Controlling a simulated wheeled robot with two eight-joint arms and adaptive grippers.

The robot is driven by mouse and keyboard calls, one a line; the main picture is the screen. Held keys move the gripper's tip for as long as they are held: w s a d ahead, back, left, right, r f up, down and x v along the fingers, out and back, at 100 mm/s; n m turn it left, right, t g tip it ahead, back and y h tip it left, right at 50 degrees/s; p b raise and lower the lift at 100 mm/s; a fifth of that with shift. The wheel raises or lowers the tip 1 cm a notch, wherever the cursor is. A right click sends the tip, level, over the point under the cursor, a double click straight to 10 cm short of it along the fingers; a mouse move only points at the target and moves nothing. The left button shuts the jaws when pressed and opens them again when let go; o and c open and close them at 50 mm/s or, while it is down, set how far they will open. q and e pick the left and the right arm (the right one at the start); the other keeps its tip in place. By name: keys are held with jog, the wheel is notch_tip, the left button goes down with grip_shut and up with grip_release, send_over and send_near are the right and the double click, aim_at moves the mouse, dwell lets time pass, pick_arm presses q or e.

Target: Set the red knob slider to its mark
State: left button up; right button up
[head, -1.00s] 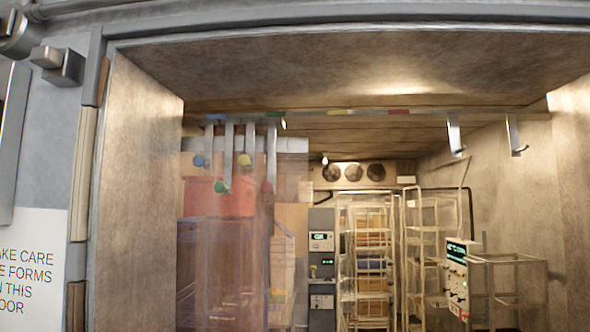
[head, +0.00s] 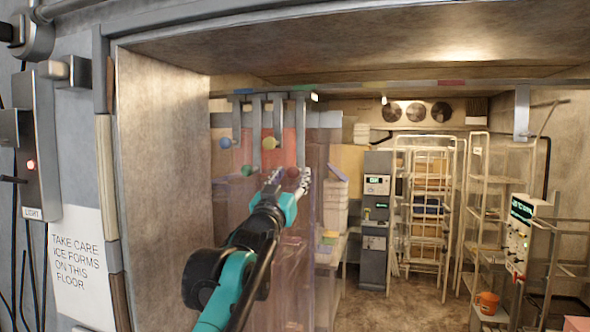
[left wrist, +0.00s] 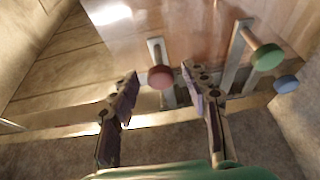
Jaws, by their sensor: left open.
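The red knob (head: 291,172) is at the lower end of a grey hanging bracket, the rightmost of several in the doorway. In the left wrist view the red knob (left wrist: 161,77) appears between my fingertips, with a gap on each side. My left gripper (head: 290,181) is open and reaches up to the red knob, partly covering it in the head view; it also shows in the left wrist view (left wrist: 159,72). Contact cannot be told. A red patch (head: 450,83) shows on the overhead rail (head: 350,86), to the right of the brackets. My right gripper is not in view.
Green (head: 247,170), yellow (head: 268,143) and blue (head: 225,143) knobs hang close on the left. A translucent strip curtain (head: 300,225) hangs behind my gripper. The door frame (head: 150,200) stands left. The rail right of the brackets looks clear up to another hanging bracket (head: 522,113).

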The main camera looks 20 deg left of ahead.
pick_arm(q)
jog(key=shift+w+d+r, duration=0.1)
jog(key=shift+w+r, duration=0.15)
jog(key=shift+w, duration=0.35)
jog(key=shift+w+r, duration=0.15)
jog(key=shift+w, duration=0.1)
jog(key=shift+s, duration=0.1)
grip_shut()
